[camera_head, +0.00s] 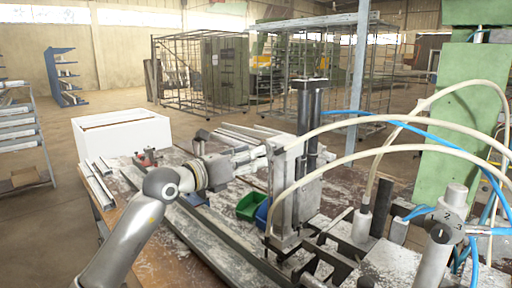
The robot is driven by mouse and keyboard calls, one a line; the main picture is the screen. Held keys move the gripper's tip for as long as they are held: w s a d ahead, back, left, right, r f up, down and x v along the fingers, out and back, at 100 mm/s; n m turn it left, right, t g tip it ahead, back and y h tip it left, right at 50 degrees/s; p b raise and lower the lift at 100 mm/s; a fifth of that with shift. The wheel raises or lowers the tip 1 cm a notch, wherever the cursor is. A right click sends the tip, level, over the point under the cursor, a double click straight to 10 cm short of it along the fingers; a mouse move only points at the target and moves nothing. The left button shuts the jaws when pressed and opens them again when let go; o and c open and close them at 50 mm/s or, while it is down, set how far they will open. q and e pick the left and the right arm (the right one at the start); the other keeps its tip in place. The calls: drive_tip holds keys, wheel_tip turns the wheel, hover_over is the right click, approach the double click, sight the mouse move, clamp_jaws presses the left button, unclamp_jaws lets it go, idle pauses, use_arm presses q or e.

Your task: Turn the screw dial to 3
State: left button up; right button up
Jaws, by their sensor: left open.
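The numbered dial (452,213) is a grey metal cylinder at the right, with the figures 1, 2 and 3 visible on it. Which number is set cannot be told. My left arm comes in from the lower left, and its gripper (262,151) reaches toward the upright metal clamp unit (289,190) at the middle of the bench. The gripper is open, beside the clamp's upper left side and well left of the numbered dial. Its fingertips are small and partly blend with the clamp, so contact cannot be told. My right gripper is not in view.
The bench (205,262) carries long metal profiles (207,236), a green bin (250,206) and a blue bin (263,214). Pale hoses (345,158) and a blue hose (390,118) arch across the right. A white box (121,132) stands behind the bench.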

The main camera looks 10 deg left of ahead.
use_arm(q)
drive_tip(key=shift+p+x, duration=0.3)
drive_tip(key=shift+x, duration=0.9)
clamp_jaws()
drive_tip(key=shift+m+b, duration=5.9)
